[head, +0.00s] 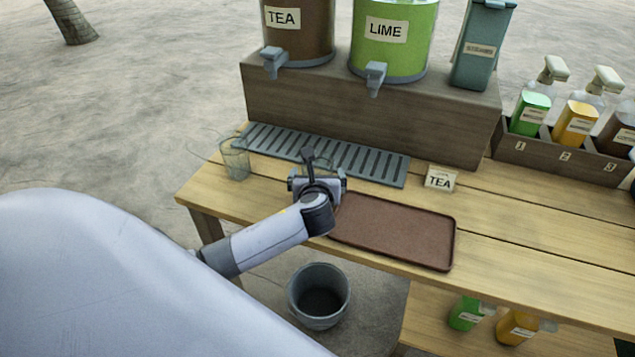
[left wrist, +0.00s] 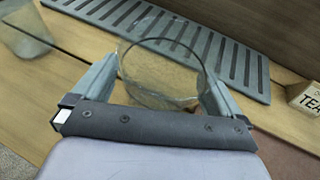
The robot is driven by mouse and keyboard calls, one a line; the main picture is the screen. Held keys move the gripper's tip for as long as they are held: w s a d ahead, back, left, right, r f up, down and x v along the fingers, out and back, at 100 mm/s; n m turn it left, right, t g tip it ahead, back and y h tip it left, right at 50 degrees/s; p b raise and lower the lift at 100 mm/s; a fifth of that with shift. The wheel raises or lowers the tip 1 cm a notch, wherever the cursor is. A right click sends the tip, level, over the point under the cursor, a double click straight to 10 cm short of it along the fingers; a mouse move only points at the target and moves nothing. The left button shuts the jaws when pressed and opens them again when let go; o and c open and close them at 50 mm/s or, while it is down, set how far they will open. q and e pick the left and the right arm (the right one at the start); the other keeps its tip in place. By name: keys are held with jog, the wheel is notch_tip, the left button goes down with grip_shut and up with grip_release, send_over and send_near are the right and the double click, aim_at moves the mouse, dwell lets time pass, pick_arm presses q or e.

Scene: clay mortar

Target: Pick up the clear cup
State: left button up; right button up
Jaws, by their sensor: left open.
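A clear cup (left wrist: 160,80) stands between the two fingers of my left gripper (left wrist: 165,85) in the left wrist view, at the edge of the grey drip grate. In the head view my left gripper (head: 318,172) is open around it and hides most of it. I cannot tell whether the fingers touch it. A second clear cup (head: 236,160) stands upright at the table's left end, near the grate. It also shows at the top left of the left wrist view (left wrist: 22,40). My right gripper is not in view.
Brown tray (head: 395,230) lies right of my left gripper. Grate (head: 370,165) runs behind it, before a wooden riser (head: 370,115) with TEA (head: 300,35) and LIME (head: 395,40) dispensers. A TEA card (head: 440,180) stands right. A bucket (head: 318,295) is on the floor.

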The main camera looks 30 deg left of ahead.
pick_arm(q)
jog(key=shift+c, duration=0.3)
jog(key=c, duration=1)
jog(key=shift+r, duration=0.1)
